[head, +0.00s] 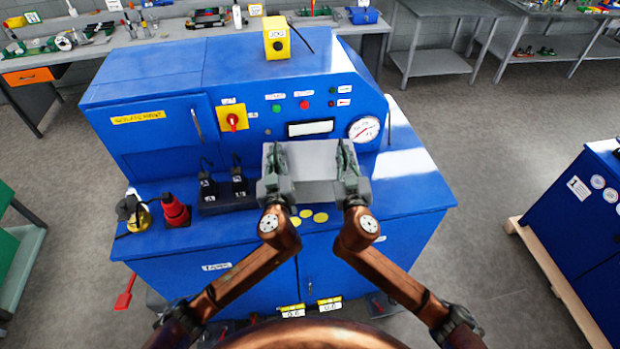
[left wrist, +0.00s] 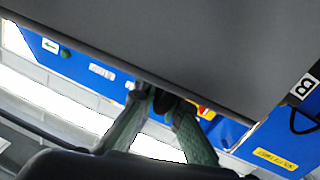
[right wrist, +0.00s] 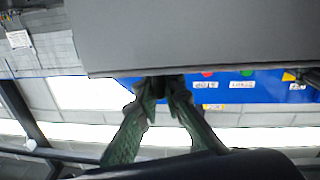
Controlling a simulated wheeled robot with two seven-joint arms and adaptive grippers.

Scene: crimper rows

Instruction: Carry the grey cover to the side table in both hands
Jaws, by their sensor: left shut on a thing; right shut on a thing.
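The grey cover (head: 313,160) is a light-grey box shape held in front of the blue machine's (head: 240,95) panel, between my two grippers. My left gripper (head: 273,165) is shut on its left side, and my right gripper (head: 347,163) is shut on its right side. The cover also fills the upper part of the left wrist view (left wrist: 200,45) and of the right wrist view (right wrist: 200,35), with green fingers meeting at its edge in each. Its underside is hidden. A bare grey table (head: 432,63) stands at the back right; I cannot tell if it is the side table.
A yellow block (head: 276,38) sits on top of the machine. A black block with plugs (head: 228,196), a red plug (head: 175,210) and a brass padlock (head: 138,214) lie on its ledge, left of my left gripper. A blue cabinet (head: 590,215) on a pallet stands right, across open floor.

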